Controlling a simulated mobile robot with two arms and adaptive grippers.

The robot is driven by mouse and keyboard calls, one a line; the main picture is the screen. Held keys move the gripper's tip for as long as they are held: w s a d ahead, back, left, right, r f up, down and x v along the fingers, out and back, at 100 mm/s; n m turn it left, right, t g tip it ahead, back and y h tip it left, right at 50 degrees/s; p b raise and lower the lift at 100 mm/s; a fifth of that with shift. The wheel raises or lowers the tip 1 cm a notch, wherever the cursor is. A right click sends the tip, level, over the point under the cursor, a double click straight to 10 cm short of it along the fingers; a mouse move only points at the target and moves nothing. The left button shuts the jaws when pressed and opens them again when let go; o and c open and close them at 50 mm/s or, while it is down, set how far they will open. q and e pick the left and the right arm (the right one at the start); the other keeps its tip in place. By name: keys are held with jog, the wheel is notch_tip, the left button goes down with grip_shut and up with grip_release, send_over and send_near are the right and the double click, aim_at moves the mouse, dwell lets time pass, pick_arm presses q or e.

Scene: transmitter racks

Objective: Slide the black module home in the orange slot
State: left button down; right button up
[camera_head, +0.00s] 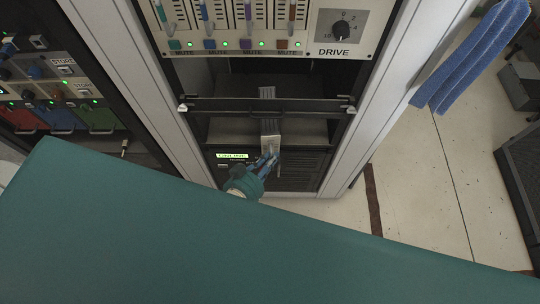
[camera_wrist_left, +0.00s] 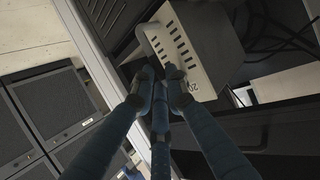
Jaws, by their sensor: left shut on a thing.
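My left gripper (camera_head: 270,157) is low in front of the central rack, its fingers against the near end of a narrow grey piece (camera_head: 270,143). In the left wrist view, my three fingertips (camera_wrist_left: 158,77) are shut at the lower edge of a light grey vented box (camera_wrist_left: 190,45), which has a raised handle-like edge. This looks like the same piece; its sides are in shadow, so I cannot tell whether it is the black module. No orange slot is recognisable. How far the piece sits in the rack is hidden. My right gripper is in neither view.
A dark horizontal bar (camera_head: 266,105) crosses the rack bay above the gripper. A panel marked DRIVE (camera_head: 345,33) is above it. White rack posts (camera_head: 352,130) flank the bay. Another rack (camera_head: 50,95) stands left. Dark cables (camera_wrist_left: 280,30) show behind the box.

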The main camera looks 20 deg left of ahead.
pick_arm(q)
jog(key=shift+s+d, duration=0.25)
jog(key=shift+s, duration=0.65)
jog(key=c, duration=1.7)
grip_release()
jog(key=shift+o, duration=0.2)
jog(key=v, duration=1.2)
jog(key=shift+f, duration=0.15)
